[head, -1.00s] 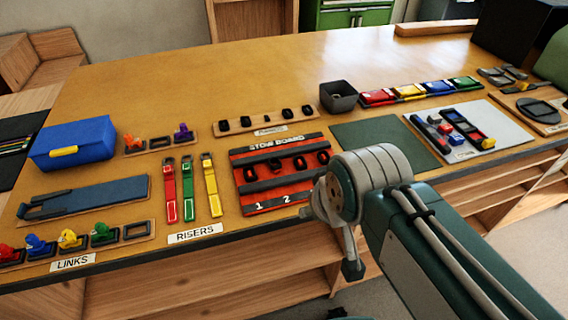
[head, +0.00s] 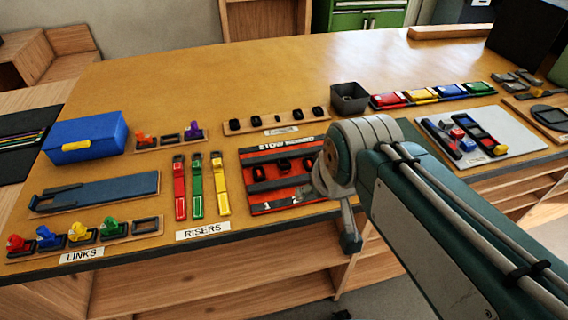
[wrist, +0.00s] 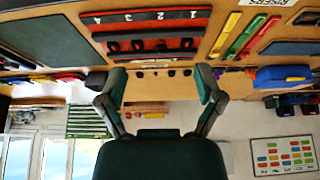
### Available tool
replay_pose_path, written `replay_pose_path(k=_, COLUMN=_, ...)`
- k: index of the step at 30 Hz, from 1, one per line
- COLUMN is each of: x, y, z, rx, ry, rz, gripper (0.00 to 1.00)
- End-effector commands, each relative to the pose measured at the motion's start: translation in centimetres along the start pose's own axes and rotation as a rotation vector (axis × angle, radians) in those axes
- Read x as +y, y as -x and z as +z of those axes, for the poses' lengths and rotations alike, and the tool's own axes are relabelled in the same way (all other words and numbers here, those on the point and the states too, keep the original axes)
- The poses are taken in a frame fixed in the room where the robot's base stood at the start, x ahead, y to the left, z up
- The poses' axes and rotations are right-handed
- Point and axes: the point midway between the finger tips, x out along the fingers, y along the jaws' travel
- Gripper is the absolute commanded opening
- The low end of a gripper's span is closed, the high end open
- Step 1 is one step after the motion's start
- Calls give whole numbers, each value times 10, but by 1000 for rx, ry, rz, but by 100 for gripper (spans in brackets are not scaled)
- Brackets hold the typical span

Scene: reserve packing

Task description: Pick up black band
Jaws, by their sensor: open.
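Several small black pieces, one of them (head: 234,125), sit in a row on a narrow wooden strip (head: 262,131) behind the stow board. More small black loops, one of them (head: 283,165), lie in a row on the red and black stow board (head: 290,194). I cannot tell which of these is the black band. In the wrist view my gripper (wrist: 158,80) is open and empty, its fingers apart in front of the bench. The wrist view also shows the stow board (wrist: 150,27), with its black loops. In the head view my arm hides the board's right end.
Red, green and yellow risers (head: 199,187) lie left of the stow board. A dark open bin (head: 349,99) stands at the back. A blue box (head: 85,138) and coloured links (head: 79,233) are at the left. The bench's far middle is clear.

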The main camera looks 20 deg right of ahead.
Motion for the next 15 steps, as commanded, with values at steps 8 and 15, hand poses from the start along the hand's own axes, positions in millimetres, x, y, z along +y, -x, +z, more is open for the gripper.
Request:
replay_pose_path(k=8, x=2, y=-44, z=-71, rx=-69, ry=3, rz=-1, gripper=86)
replay_pose_path(k=15, x=3, y=-101, z=-122, rx=-123, ry=5, rz=-3, gripper=86)
